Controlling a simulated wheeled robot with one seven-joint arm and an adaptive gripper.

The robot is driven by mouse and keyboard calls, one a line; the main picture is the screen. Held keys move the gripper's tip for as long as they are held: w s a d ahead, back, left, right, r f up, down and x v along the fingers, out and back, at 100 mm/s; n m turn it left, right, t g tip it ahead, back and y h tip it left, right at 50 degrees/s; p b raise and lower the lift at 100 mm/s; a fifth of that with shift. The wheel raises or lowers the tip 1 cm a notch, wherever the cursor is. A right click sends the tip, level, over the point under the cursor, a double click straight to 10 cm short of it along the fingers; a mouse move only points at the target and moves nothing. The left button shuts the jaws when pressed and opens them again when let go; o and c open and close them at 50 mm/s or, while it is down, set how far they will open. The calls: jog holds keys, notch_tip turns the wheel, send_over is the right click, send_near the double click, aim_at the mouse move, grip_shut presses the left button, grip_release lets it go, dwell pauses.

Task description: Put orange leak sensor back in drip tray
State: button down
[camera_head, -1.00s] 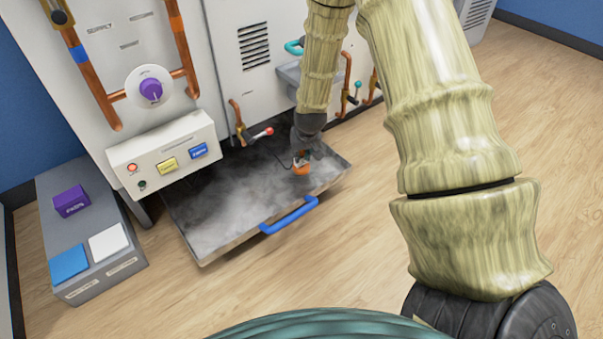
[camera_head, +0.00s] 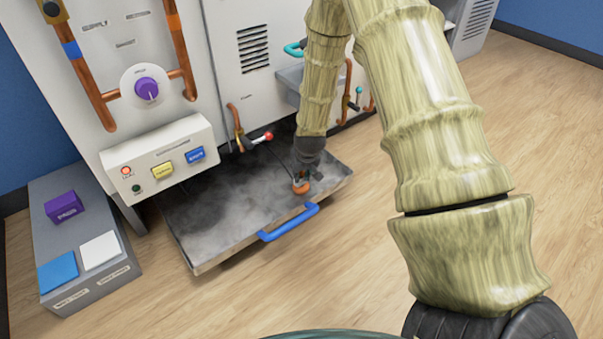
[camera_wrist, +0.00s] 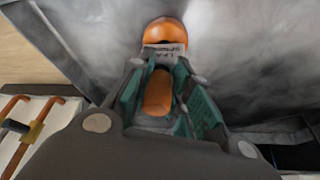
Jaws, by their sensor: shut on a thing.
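The orange leak sensor (camera_head: 300,187) is at the right part of the drip tray (camera_head: 215,236), near the front rim. In the wrist view the sensor (camera_wrist: 163,32) shows an orange round end with a white label and an orange part between the jaws. My gripper (camera_head: 303,176) points down over the tray and is shut on the sensor. In the wrist view its green-padded fingers (camera_wrist: 160,88) flank the orange part. A thin dark cable runs from the sensor toward the machine. I cannot tell whether the sensor touches the tray floor.
A blue handle (camera_head: 289,222) sits on the tray's front edge. A red-tipped valve lever (camera_head: 262,137) is behind the tray. A control box (camera_head: 160,160) is at the left, above a grey bench (camera_head: 85,240) with purple, white and blue blocks. Wooden floor lies in front.

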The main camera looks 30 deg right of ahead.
jog(key=c, duration=1.3)
grip_release()
jog(key=shift+f, duration=0.1)
jog(key=p+v, duration=0.6)
jog(key=v, duration=0.6)
